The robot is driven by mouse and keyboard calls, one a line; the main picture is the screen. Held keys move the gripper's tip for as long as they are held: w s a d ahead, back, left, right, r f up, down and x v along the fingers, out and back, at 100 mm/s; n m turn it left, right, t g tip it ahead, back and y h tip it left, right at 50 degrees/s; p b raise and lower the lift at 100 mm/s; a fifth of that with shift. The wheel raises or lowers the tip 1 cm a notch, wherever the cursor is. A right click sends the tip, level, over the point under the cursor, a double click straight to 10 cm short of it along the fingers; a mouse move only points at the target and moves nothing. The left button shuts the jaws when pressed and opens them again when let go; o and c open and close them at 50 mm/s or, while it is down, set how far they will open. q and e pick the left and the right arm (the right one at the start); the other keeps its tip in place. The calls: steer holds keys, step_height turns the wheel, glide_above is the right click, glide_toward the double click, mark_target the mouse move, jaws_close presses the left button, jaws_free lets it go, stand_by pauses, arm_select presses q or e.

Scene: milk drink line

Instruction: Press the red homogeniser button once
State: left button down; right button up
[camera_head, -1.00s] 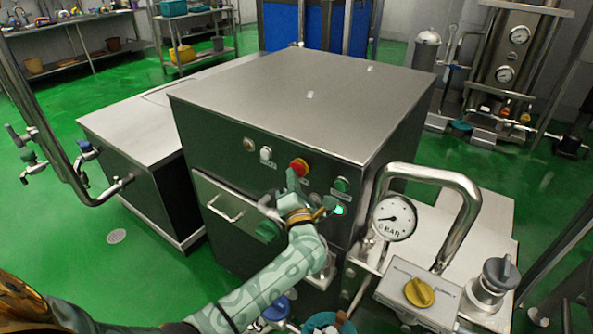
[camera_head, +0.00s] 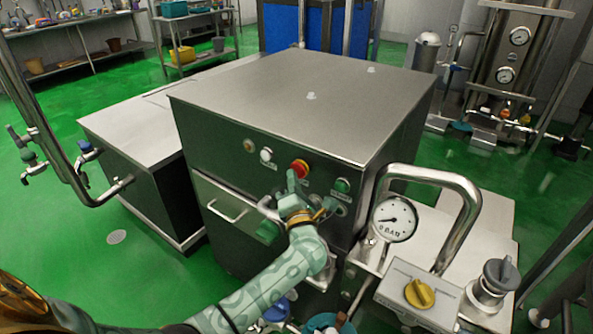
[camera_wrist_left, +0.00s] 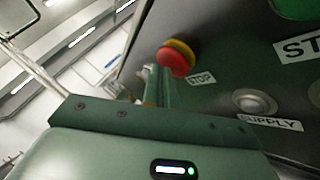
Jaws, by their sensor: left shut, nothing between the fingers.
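The red button (camera_head: 299,167), a mushroom head on a yellow ring, is on the upper front panel of the steel machine (camera_head: 240,170). In the left wrist view the red button (camera_wrist_left: 172,62) has a STOP label below it. My left gripper (camera_head: 291,178) is shut and empty, its fingertips just below and left of the button in the head view. In the left wrist view the fingertips (camera_wrist_left: 157,72) overlap the button's left edge. I cannot tell whether they touch it. My right gripper is not in view.
A green button (camera_head: 342,185) is right of the red one, and a white one (camera_head: 266,155) left. The SUPPLY lamp (camera_wrist_left: 254,102) looks unlit. A pressure gauge (camera_head: 394,219), a bent steel pipe (camera_head: 468,205) and a yellow knob (camera_head: 420,293) stand to the right.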

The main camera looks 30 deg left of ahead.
arm_select(q)
steer(key=shift+s, duration=0.6)
steer(key=s+p, duration=0.2)
steer(key=s, duration=0.1)
steer(key=s+p, duration=0.1)
steer(key=s, duration=0.1)
steer(key=shift+a, duration=0.25)
stand_by(0.6)
